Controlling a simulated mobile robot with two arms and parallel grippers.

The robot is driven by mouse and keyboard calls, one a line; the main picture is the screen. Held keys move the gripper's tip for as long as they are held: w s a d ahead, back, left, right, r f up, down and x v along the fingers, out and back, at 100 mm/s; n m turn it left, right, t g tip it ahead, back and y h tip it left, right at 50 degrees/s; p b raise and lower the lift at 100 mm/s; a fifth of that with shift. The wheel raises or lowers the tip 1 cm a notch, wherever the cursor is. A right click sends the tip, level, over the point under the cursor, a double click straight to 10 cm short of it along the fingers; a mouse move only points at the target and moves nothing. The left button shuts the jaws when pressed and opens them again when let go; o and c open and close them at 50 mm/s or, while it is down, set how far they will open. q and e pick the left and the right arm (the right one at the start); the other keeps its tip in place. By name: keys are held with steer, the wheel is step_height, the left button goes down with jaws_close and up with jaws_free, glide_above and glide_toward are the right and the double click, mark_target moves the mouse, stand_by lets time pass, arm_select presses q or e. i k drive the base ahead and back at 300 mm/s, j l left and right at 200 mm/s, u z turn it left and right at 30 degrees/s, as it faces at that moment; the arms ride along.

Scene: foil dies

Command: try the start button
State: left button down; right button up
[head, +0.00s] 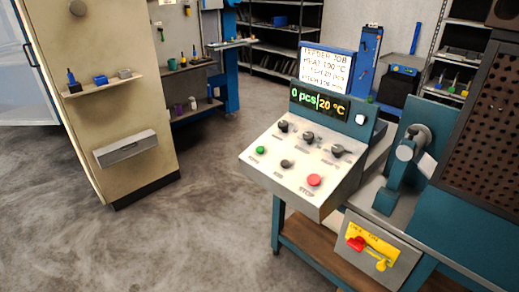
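A sloped grey control panel (300,158) stands on a teal bench right of centre. A small green button (260,150) is at its left; its label is too small to read. A larger red button (314,180) sits near the front right, its label resembling STOP. Several dark knobs (308,137) are also on the panel. The display (319,102) above reads "0 pcs" in green and "20 °C" in yellow. Neither gripper is in view.
A job card (325,69) stands above the display. A beige cabinet (100,85) is left; the floor (190,220) between is clear.

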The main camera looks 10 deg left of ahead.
mark_target(261, 149)
steer(key=i+l+u, duration=0.3)
steer(key=l, duration=0.25)
steer(key=i+l+u, duration=0.3)
steer(key=l, duration=0.4)
steer(key=i+l+u, duration=0.2)
steer(key=i+l, duration=0.05)
steer(key=l, duration=0.1)
